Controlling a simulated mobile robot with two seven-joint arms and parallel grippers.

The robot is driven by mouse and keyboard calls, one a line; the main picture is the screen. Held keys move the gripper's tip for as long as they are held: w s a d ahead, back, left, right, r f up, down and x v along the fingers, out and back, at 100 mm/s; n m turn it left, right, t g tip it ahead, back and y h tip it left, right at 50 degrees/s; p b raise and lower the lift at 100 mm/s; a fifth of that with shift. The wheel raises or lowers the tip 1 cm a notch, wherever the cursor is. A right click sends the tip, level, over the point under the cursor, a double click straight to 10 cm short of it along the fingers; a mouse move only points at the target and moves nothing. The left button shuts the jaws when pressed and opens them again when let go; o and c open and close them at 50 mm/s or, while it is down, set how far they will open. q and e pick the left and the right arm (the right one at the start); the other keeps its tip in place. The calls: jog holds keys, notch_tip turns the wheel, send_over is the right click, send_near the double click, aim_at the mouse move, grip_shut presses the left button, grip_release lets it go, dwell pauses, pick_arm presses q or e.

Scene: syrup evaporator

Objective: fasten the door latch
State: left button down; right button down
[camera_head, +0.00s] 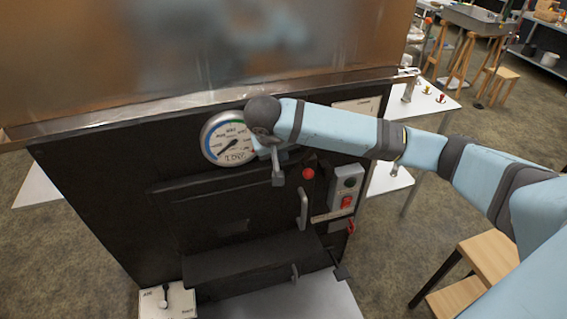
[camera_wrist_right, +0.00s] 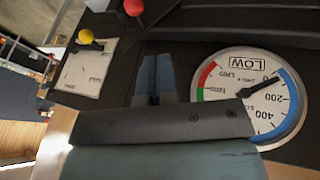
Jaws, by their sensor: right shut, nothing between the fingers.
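The black evaporator front (camera_head: 130,215) fills the middle of the head view. Its dark door panel (camera_head: 215,225) sits below the round gauge (camera_head: 226,140). A pale upright handle (camera_head: 303,208), possibly the latch, stands at the panel's right side. I cannot tell whether it is fastened. My right gripper (camera_head: 278,178) is shut and empty, in front of the black face just right of the gauge, above and left of the handle. Its closed fingers show in the right wrist view (camera_wrist_right: 154,80), beside the gauge (camera_wrist_right: 250,95). The handle is not discernible there. My left gripper is out of view.
A red knob (camera_head: 308,174) and a switch panel (camera_head: 347,188) lie right of the gripper. A metal pan (camera_head: 200,50) overhangs the front. A dark ledge (camera_head: 255,258) juts out below, with a small lever (camera_head: 294,271) on it. A wooden stool (camera_head: 490,255) stands at the lower right.

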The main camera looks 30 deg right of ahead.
jog(key=shift+d+r, duration=0.1)
jog(key=shift+r, duration=0.15)
jog(key=s+d+x, duration=0.1)
jog(key=d+x, duration=0.1)
jog(key=x, duration=1.1)
jog(key=shift+s+p, duration=0.2)
jog(key=shift+p, duration=0.15)
jog(key=shift+r, duration=0.15)
jog(key=shift+d, duration=0.1)
